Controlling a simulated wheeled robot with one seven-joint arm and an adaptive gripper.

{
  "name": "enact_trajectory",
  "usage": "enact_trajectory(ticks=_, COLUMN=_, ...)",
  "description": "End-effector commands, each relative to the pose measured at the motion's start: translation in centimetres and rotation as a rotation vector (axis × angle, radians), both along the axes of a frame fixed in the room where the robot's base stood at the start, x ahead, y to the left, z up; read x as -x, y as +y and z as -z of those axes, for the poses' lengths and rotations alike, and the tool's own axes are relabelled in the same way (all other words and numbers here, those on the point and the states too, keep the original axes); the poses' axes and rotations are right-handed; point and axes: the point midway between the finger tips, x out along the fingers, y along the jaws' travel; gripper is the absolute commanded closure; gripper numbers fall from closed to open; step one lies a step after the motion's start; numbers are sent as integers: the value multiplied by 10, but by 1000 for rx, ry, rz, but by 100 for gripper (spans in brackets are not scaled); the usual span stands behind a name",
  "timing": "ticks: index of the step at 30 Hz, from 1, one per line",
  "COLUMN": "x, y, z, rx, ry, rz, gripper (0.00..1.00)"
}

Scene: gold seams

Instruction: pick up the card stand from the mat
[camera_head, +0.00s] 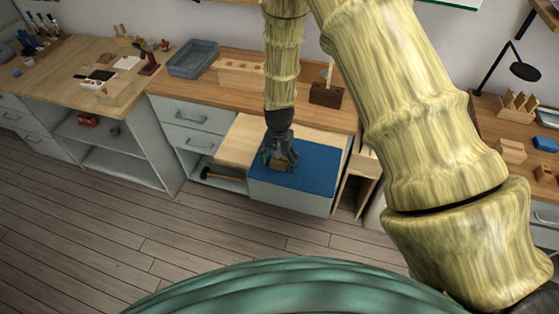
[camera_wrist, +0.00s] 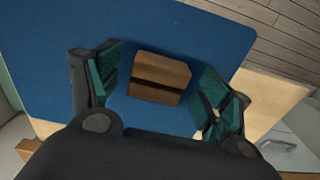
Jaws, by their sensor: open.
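The card stand (camera_wrist: 158,78) is a small brown wooden block with a dark slot across it. It lies on the blue mat (camera_wrist: 190,30), between the open green-padded fingers of my gripper (camera_wrist: 158,88) in the wrist view, with a gap on both sides. In the head view my gripper (camera_head: 280,160) points down over the mat (camera_head: 318,172). The card stand (camera_head: 279,164) shows there partly, the fingers hiding some of it.
The mat covers a low surface in front of the workbench (camera_head: 215,95). A dark wooden block (camera_head: 326,95), a pale wooden rack (camera_head: 240,74) and a grey tray (camera_head: 193,58) stand on the bench behind. A hammer (camera_head: 222,175) lies in the open shelf to the left.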

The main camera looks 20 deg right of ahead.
Motion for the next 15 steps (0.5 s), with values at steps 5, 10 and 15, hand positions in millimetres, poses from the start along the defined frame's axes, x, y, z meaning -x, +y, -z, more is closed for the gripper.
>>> enact_trajectory(ticks=5, x=0, y=0, z=4, rx=0, ry=0, rz=0, gripper=21)
enact_trajectory(ticks=10, x=0, y=0, z=4, rx=0, ry=0, rz=0, gripper=21)
enact_trajectory(ticks=15, x=0, y=0, z=4, rx=0, ry=0, rz=0, gripper=49)
